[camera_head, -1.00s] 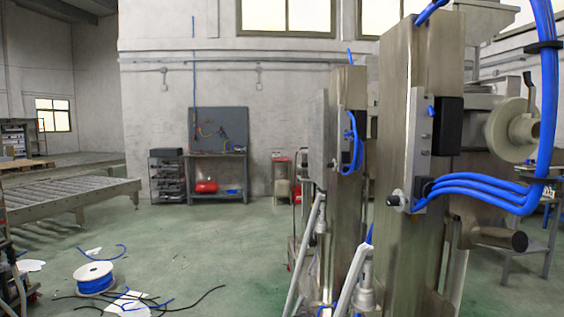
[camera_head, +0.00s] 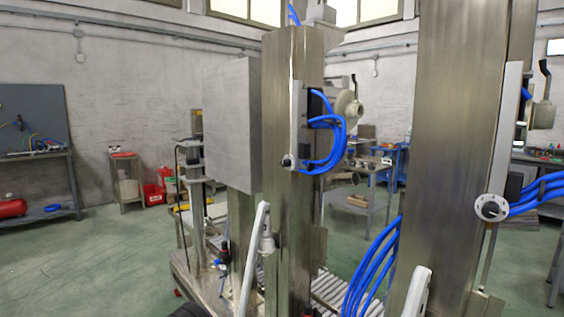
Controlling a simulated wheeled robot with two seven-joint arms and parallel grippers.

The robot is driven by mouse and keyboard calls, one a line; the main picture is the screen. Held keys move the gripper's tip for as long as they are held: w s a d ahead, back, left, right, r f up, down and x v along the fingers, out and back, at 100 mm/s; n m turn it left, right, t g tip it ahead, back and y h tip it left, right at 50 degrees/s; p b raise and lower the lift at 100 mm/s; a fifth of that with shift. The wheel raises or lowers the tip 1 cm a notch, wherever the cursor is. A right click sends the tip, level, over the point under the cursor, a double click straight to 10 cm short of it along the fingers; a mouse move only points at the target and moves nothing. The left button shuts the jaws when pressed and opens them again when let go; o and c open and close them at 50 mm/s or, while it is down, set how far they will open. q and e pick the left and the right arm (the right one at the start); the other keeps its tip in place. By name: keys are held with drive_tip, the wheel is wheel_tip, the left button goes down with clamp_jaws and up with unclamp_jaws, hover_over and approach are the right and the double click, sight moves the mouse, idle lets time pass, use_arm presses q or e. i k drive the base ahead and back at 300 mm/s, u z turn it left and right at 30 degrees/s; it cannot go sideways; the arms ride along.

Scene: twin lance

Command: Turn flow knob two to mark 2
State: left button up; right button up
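Two flow knobs show on the twin columns. A small dark knob (camera_head: 287,162) sits low on the pale plate of the left column (camera_head: 283,215). A second knob with a pale round dial (camera_head: 491,208) sits on the plate of the nearer right column (camera_head: 455,130). I cannot tell which is knob two. The marks and pointer are too small to read. Neither of my grippers is in view, and nothing touches either knob.
Blue hoses (camera_head: 330,130) loop beside the left knob, and more hoses (camera_head: 375,270) hang between the columns. A grey box (camera_head: 232,122) stands left of the left column. Pale angled bars (camera_head: 255,255) rise in front. The floor (camera_head: 90,270) at left is clear.

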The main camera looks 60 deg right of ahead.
sight(287, 162)
drive_tip(key=z, duration=0.85)
drive_tip(key=i, duration=0.95)
drive_tip(key=z, duration=1.1)
